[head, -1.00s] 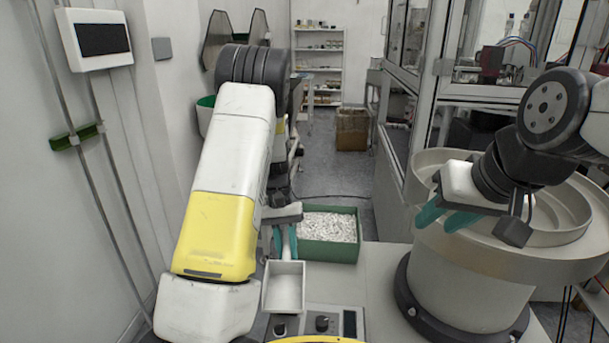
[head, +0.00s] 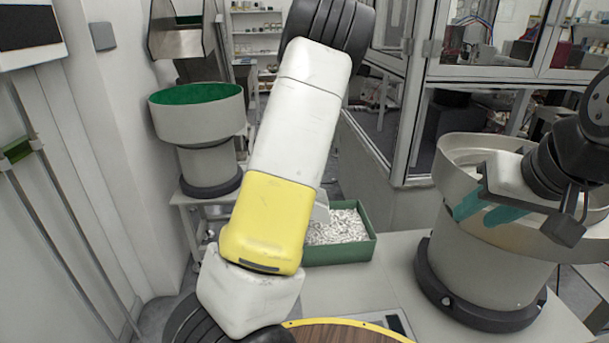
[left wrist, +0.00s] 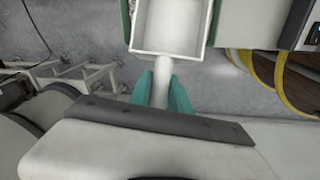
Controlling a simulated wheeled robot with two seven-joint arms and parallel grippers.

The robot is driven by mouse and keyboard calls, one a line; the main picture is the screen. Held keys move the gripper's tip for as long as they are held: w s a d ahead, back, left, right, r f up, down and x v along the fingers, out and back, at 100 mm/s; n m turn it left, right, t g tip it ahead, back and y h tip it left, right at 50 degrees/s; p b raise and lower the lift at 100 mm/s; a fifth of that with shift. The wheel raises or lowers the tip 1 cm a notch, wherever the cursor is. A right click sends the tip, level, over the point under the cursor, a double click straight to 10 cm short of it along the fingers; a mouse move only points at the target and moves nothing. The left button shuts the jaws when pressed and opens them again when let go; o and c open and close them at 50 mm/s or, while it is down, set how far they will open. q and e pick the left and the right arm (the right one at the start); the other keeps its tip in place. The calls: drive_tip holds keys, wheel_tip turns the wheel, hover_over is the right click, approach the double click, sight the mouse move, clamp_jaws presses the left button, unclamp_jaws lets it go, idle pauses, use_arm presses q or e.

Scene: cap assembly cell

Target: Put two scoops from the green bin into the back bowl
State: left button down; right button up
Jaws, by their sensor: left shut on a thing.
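My left gripper (left wrist: 161,92) is shut on the handle of a white scoop (left wrist: 168,28). The visible part of the scoop's tray looks bare. In the head view my left arm hides this gripper and most or all of the scoop. The green bin (head: 345,254), full of small white parts, stands on the bench just right of my left forearm. The back bowl (head: 198,123), pale outside and green inside, stands further back on the left. My right gripper (head: 487,208) is open and empty, in front of the right-hand bowl.
A large pale bowl feeder (head: 453,160) stands at the right on the bench (head: 395,285). A glazed machine enclosure (head: 400,110) is behind it. A wall runs along the left. A metal hopper (head: 183,40) hangs above the back bowl. The bench between bin and right feeder is clear.

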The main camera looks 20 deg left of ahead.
use_arm(q)
drive_tip(key=shift+w+a+r+n+y, duration=0.3)
drive_tip(key=shift+r+n, duration=0.15)
drive_tip(key=shift+n, duration=0.15)
drive_tip(key=d+f+y, duration=0.1)
drive_tip(key=w+d+f+g+y, duration=0.1)
drive_tip(key=f, duration=0.1)
drive_tip(key=d+f+y, duration=0.1)
drive_tip(key=d+f, duration=0.1)
drive_tip(key=shift+w+f+g, duration=0.15)
drive_tip(key=shift+w+g, duration=0.1)
drive_tip(key=shift+g, duration=0.15)
drive_tip(key=w+d+f+t+h, duration=0.1)
drive_tip(key=d+f+t+h, duration=0.15)
drive_tip(key=f, duration=0.55)
drive_tip(key=shift+s+a+r+n+t+h, duration=0.1)
drive_tip(key=shift+s+a+r+t+h, duration=0.2)
drive_tip(key=shift+a+r+h, duration=0.7)
drive_tip(key=shift+s+a+r+n+t+h, duration=0.1)
drive_tip(key=shift+s+a+r+t+h, duration=0.2)
drive_tip(key=shift+r+h, duration=1.3)
drive_tip(key=shift+s+a+r+n+t+h, duration=0.1)
drive_tip(key=shift+s+a+r+t+h, duration=0.15)
drive_tip(key=shift+a+r+h, duration=1.05)
drive_tip(key=shift+d+r+y, duration=0.35)
drive_tip(key=shift+d+r, duration=0.05)
drive_tip(key=shift+d, duration=0.25)
drive_tip(key=shift+a, duration=0.1)
